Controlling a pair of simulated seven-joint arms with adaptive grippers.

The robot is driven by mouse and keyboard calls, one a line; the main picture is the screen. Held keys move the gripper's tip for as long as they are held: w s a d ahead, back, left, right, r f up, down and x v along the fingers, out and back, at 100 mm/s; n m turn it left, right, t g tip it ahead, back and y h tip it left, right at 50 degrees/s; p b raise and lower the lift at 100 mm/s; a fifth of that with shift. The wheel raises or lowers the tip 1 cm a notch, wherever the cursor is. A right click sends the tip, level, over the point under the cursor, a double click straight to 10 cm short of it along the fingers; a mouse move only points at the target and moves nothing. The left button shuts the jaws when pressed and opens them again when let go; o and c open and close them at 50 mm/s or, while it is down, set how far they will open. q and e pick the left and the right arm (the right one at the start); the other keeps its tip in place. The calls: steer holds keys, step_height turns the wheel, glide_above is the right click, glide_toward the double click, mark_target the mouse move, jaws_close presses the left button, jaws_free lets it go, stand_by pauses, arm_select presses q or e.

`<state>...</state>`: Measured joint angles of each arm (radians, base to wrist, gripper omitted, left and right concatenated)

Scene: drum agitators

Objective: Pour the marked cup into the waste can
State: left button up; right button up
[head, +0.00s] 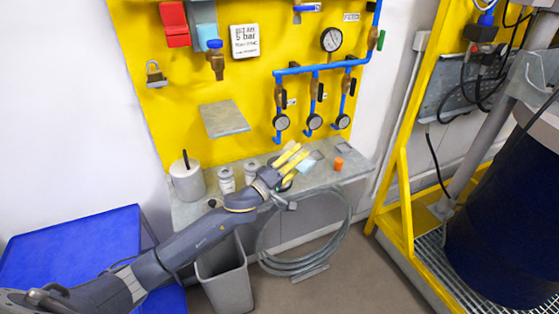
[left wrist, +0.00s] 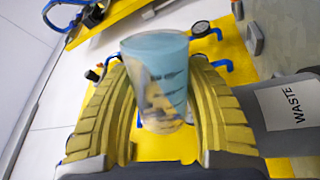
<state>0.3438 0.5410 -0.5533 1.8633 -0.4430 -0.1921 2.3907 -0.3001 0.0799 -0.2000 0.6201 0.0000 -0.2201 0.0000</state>
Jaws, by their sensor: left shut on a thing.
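A clear cup (left wrist: 157,85) with pale blue contents is between the two ridged yellow fingers of my left gripper (left wrist: 160,110) in the left wrist view. The fingers are closed against its sides. In the head view my left gripper (head: 291,160) is over the grey bench, and the cup is not clear there. A grey can with a WASTE label (left wrist: 294,105) shows at the right of the left wrist view, beside the fingers. I cannot tell surely which container it is in the head view. My right gripper is out of view.
The bench (head: 350,176) holds a grey pot (head: 187,182), white jars (head: 226,180) and an orange piece (head: 338,163). A grey bin (head: 226,285) stands on the floor below, beside a coiled hose (head: 338,243). Gauges and blue pipes (head: 318,68) cover the yellow panel behind.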

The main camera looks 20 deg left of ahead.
arm_select(q)
steer(key=shift+w+a+r+n+t, duration=0.15)
steer(key=shift+a+r+n, duration=0.15)
steer(key=shift+n, duration=0.3)
steer(key=shift+w+a+r+n+t, duration=0.15)
steer(key=shift+a+n, duration=0.2)
steer(key=shift+n, duration=0.25)
stand_by(0.5)
steer(key=shift+w+a+r+n+y+b, duration=0.1)
steer(key=shift+r+n+y+b, duration=0.15)
steer(key=shift+n, duration=0.25)
steer(key=shift+a+r+n+y+b, duration=0.1)
steer(key=shift+n+y, duration=0.25)
steer(key=shift+n, duration=0.15)
stand_by(0.5)
steer(key=shift+a+f+n, duration=0.1)
steer(key=shift+f+n, duration=0.05)
steer(key=shift+n, duration=0.35)
steer(key=shift+m, duration=0.8)
steer(key=shift+d+f+m+h, duration=0.15)
steer(key=shift+d+m+h, duration=0.05)
steer(key=shift+m+h, duration=0.25)
steer(key=shift+s+d+f+m, duration=0.3)
steer(key=shift+d+m, duration=0.15)
steer(key=shift+m, duration=0.4)
